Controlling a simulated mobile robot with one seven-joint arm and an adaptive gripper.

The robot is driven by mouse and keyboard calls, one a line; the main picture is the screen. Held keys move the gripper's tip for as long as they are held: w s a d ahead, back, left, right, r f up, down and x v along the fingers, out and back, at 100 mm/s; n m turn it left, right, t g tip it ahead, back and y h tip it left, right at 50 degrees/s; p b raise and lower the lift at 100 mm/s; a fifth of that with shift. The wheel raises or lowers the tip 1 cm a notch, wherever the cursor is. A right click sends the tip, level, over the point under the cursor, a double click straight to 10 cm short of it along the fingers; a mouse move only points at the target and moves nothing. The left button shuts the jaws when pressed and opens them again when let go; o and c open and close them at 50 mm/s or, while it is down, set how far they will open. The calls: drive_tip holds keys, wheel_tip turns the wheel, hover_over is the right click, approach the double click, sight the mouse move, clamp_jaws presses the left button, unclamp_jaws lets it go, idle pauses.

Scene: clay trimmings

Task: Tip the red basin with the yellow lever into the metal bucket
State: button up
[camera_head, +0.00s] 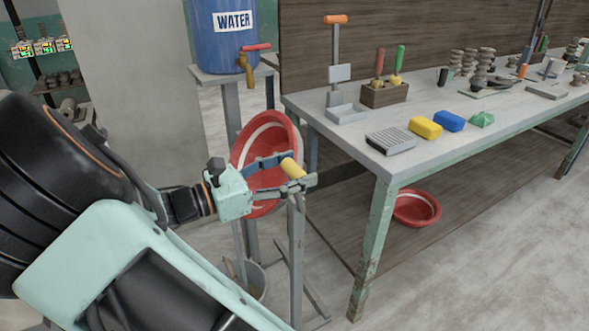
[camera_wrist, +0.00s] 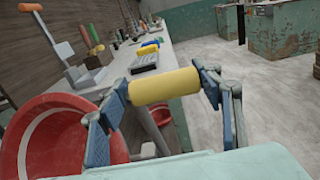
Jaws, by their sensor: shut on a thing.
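The red basin (camera_head: 281,134) is tilted steeply on a grey stand beside the table, with a pale band showing on its inside. It also fills the lower left of the wrist view (camera_wrist: 38,135). My gripper (camera_head: 290,175) is shut on the yellow lever (camera_head: 293,168), in front of the basin. In the wrist view the yellow lever (camera_wrist: 165,86) lies across between my two fingers. The metal bucket (camera_head: 251,279) stands on the floor below the basin, partly hidden by my arm and the stand. Its contents cannot be made out.
A long table (camera_head: 440,150) on the right holds sponges, a tool box (camera_head: 385,94) and several small items. A blue water barrel (camera_head: 222,35) stands behind. Open floor lies at the lower right.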

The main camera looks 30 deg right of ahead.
drive_tip(key=shift+s+a+f+h+p, duration=0.1)
drive_tip(key=shift+s+a+h+p, duration=0.25)
drive_tip(key=shift+h+p, duration=0.05)
drive_tip(key=shift+a+f+h+p, duration=0.25)
drive_tip(key=shift+a+h+p, duration=0.1)
drive_tip(key=shift+a, duration=0.15)
drive_tip(key=shift+a+f+h+p, duration=0.2)
drive_tip(key=shift+a+h, duration=0.15)
drive_tip(key=shift+a, duration=0.1)
drive_tip(key=a+f+p, duration=0.2)
drive_tip(key=a, duration=0.1)
drive_tip(key=shift+a+p, duration=0.15)
drive_tip(key=shift+p, duration=0.25)
drive_tip(key=shift+a+f, duration=0.25)
drive_tip(key=shift+f, duration=0.05)
drive_tip(key=o, duration=1.5)
drive_tip(key=shift+s, duration=0.15)
drive_tip(key=shift+o, duration=0.2)
drive_tip(key=shift+r, duration=0.1)
